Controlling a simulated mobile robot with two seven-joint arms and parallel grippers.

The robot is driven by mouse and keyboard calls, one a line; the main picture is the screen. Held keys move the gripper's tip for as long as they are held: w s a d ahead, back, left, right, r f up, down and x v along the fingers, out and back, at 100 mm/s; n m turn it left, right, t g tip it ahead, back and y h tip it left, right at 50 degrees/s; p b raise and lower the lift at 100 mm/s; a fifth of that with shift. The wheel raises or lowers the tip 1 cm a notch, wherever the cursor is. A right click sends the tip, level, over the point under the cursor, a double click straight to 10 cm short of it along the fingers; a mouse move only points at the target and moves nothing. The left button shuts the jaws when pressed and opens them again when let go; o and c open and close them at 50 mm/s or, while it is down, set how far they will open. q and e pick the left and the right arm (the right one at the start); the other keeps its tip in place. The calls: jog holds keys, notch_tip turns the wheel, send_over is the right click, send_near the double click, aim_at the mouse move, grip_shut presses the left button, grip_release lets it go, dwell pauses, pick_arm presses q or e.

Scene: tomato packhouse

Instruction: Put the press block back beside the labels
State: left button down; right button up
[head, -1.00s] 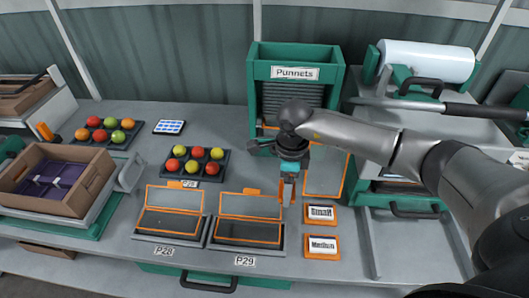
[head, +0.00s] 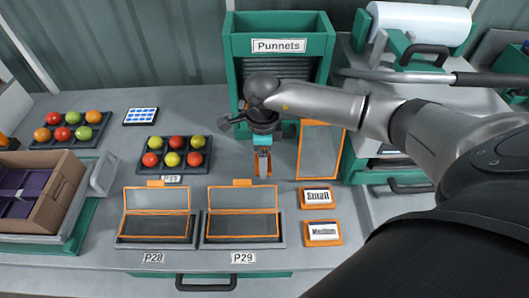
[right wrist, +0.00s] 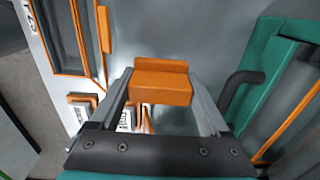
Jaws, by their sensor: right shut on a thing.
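My right gripper (head: 262,172) is shut on the orange press block (right wrist: 160,82), which sits between its two grey fingers in the right wrist view. In the head view the gripper points down over the bench, behind the P29 tray (head: 242,244) and left of the Small card (head: 318,197). The block shows only as a small orange patch there. A sheet of blue-and-white labels (head: 141,116) lies flat at the back left of the bench, well left of the gripper. My left gripper is not in view.
A tray of several tomatoes (head: 172,156) lies between the labels and my right gripper. The green Punnets dispenser (head: 234,45) stands behind the gripper. An orange-framed panel (head: 320,150) is to its right. A Medium card (head: 323,232) lies in front. Grey bench shows around the labels.

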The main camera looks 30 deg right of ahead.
notch_tip(320, 180, down, 2)
jog(key=shift+f+b, duration=0.1)
jog(key=shift+b, duration=0.35)
jog(key=shift+w+d+f+b, duration=0.1)
jog(key=shift+d+f+b, duration=0.15)
jog(key=shift+f+b, duration=0.65)
jog(key=shift+a+f+b, duration=0.2)
jog(key=shift+f+b, duration=0.05)
jog(key=shift+b, duration=0.1)
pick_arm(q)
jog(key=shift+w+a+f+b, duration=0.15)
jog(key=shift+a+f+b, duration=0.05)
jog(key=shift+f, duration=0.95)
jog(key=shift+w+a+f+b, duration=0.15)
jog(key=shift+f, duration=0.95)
pick_arm(e)
jog(key=shift+f, duration=0.4)
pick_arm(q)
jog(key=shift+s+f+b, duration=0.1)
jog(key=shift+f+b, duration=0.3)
pick_arm(e)
jog(key=shift+f, duration=0.45)
jog(key=o, duration=1)
jog(key=shift+c, duration=0.2)
jog(key=shift+c, duration=0.4)
